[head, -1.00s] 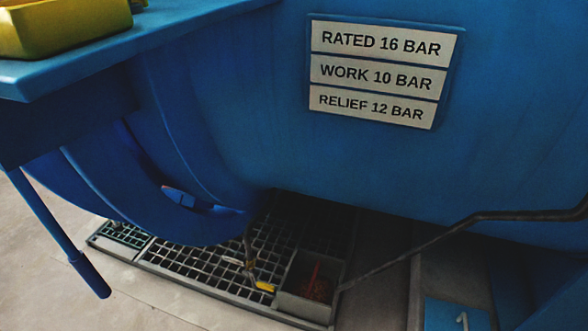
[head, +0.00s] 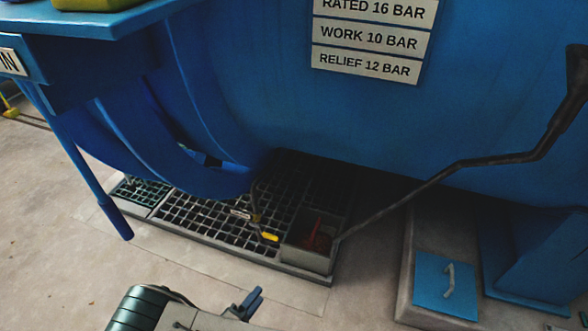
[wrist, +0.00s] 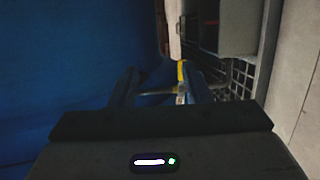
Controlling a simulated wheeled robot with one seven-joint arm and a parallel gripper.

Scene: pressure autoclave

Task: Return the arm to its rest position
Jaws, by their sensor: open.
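My arm enters at the bottom of the head view, and my gripper (head: 250,298) shows there with small blue fingers over the floor. In the wrist view my gripper (wrist: 162,86) has its two fingers apart with nothing held between them. Beyond the fingers in that view is a yellow-tipped part (wrist: 181,72), which looks like the yellow piece (head: 270,237) on the floor grating in the head view. The gripper is clear of the grating in the head view.
The large blue vessel (head: 300,110) fills the back. A blue shelf (head: 95,30) juts out at upper left with a leg (head: 95,195). Below lie a grating (head: 185,220), a grey box (head: 308,250) with red contents, and a dark bent pipe (head: 440,178). Pale floor (head: 60,270) is clear at left.

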